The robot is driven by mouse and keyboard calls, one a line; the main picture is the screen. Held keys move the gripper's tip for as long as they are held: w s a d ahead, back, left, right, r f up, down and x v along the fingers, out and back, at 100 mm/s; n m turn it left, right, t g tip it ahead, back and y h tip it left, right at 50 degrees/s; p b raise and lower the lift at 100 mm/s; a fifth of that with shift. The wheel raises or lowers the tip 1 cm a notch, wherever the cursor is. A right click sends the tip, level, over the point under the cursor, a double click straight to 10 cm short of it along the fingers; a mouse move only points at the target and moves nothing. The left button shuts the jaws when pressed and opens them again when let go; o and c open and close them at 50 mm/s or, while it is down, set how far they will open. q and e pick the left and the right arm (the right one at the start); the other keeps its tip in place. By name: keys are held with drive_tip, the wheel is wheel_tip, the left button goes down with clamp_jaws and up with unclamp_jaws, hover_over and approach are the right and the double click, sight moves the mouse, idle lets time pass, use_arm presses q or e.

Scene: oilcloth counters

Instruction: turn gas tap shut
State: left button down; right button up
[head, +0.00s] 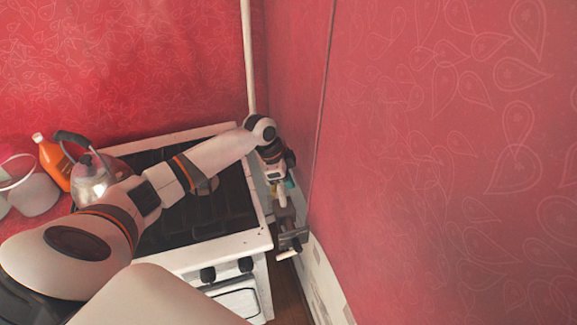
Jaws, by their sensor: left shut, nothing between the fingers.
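My left arm reaches across the stove, and my left gripper (289,246) hangs in the narrow gap between the stove's right side and the wall. The gripper is shut with nothing held. A white gas pipe (249,60) runs down the wall near the corner behind the stove. A small teal part (289,184) shows beside my wrist; I cannot tell whether it belongs to the gas tap. The tap and its handle cannot be made out clearly, and my arm covers part of that gap. My right gripper is not in view.
The white stove (262,240) with its dark top is just left of the gripper. A kettle (92,180) is on the stove's left side. An orange bottle (53,162) and a pale bucket (32,192) stand farther left. The red wall (430,170) closes off the right.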

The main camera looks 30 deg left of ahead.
use_arm(q)
drive_tip(key=shift+s+a+f+p, duration=0.15)
drive_tip(key=shift+s+a, duration=0.2)
drive_tip(key=shift+a, duration=0.25)
drive_tip(key=shift+s+a+r+p, duration=0.15)
drive_tip(key=shift+s+a, duration=0.2)
drive_tip(key=shift+a, duration=0.2)
drive_tip(key=shift+f, duration=0.15)
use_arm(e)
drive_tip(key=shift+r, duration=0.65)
use_arm(q)
drive_tip(key=shift+w, duration=0.1)
drive_tip(key=shift+s+a+m+b, duration=0.2)
drive_tip(key=shift+m+b, duration=0.1)
drive_tip(key=shift+m, duration=0.2)
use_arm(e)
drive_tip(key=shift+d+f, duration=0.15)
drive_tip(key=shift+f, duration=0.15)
